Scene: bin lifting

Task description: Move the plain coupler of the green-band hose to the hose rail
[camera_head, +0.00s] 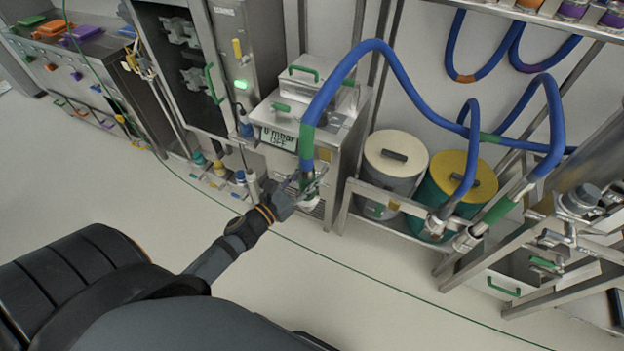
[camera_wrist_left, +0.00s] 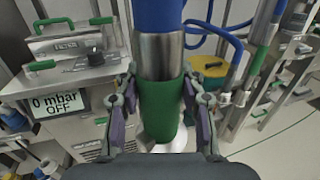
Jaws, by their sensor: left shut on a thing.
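My left gripper (camera_head: 306,184) is shut on the coupler at one end of the blue green-band hose (camera_head: 342,68). The green band (camera_head: 306,142) sits just above the coupler. In the left wrist view the coupler has a steel collar (camera_wrist_left: 160,55) and a green sleeve (camera_wrist_left: 160,108) between the fingers; something white shows below it. The hose hangs upright at the gripper, then arcs up and right over the drums. Another steel coupler (camera_head: 468,240), near a green band (camera_head: 498,210), is at the right. My right gripper is not in view. I cannot tell which bar is the hose rail.
A steel unit with a display reading 0 mbar OFF (camera_head: 280,137) stands behind the gripper. A white-lidded drum (camera_head: 380,180) and a yellow-lidded drum (camera_head: 478,180) stand right of it. Blue hoses with orange and purple bands (camera_head: 525,66) hang at the upper right.

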